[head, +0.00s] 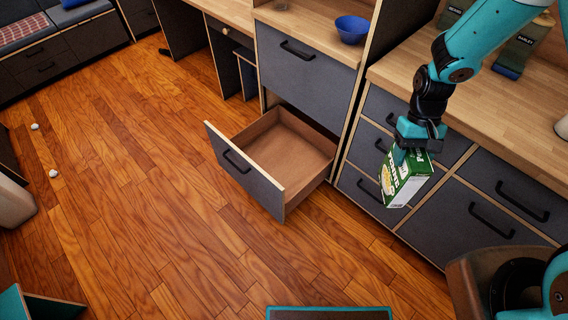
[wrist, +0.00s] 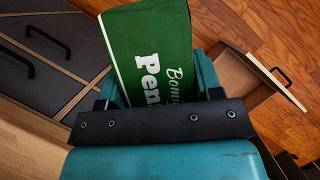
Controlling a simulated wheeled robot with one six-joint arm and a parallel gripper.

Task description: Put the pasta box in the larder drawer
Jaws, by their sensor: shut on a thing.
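The pasta box (head: 405,180) is green and white and hangs tilted in front of the right-hand drawers in the head view. My gripper (head: 402,156) is shut on its upper part. In the wrist view the green side of the pasta box (wrist: 152,50) shows large white letters, between the fingers of my gripper (wrist: 158,82). The larder drawer (head: 290,150) is a low drawer with a grey front, pulled open, and its wooden inside looks empty. The box is to the right of the drawer and apart from it. Part of the drawer (wrist: 235,78) also shows at the right of the wrist view.
A closed grey drawer front (head: 300,75) sits above the open drawer, with a blue bowl (head: 352,29) on the counter over it. Closed drawers (head: 480,210) stand at the right. The wooden floor (head: 150,190) left of the drawer is mostly clear.

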